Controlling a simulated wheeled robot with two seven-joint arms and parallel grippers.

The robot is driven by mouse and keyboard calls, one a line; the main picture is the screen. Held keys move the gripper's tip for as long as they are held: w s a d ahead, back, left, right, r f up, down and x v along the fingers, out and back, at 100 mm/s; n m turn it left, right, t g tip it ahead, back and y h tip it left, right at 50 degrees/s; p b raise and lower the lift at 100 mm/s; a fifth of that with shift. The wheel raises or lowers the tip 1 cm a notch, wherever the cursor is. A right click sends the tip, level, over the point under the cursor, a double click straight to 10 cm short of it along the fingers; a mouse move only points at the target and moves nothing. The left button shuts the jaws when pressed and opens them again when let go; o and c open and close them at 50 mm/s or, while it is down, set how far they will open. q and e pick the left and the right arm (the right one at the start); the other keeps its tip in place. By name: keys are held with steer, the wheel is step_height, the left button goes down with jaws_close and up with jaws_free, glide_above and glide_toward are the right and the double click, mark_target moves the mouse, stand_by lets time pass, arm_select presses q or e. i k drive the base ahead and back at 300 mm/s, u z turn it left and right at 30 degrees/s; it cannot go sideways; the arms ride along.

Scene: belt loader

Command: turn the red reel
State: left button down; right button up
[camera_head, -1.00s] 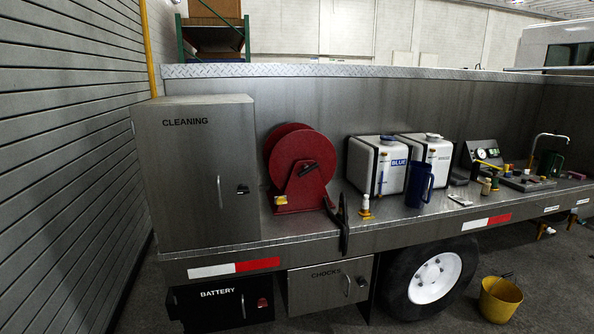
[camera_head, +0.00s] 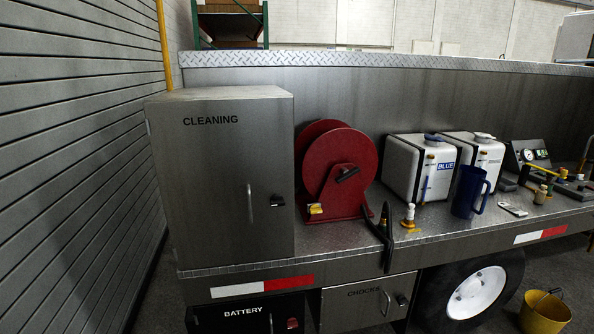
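The red reel (camera_head: 328,160) stands on the metal deck, right of the cabinet marked CLEANING. It has two round red flanges and a red triangular bracket (camera_head: 341,194). A black crank handle (camera_head: 348,174) sits at the reel's hub. A yellow part (camera_head: 315,209) is at the bracket's lower left. Neither of my grippers shows in the view.
The CLEANING cabinet (camera_head: 222,190) stands close at the reel's left. A black upright piece (camera_head: 385,237) sticks out at the deck's front edge. White tanks (camera_head: 405,168), a blue jug (camera_head: 467,192) and a small white-capped bottle (camera_head: 409,213) stand to the right. A yellow bucket (camera_head: 545,312) is on the floor.

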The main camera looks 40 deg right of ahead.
mark_target(325, 144)
steer(key=u, duration=0.05)
steer(key=i, duration=0.85)
steer(key=z, duration=0.35)
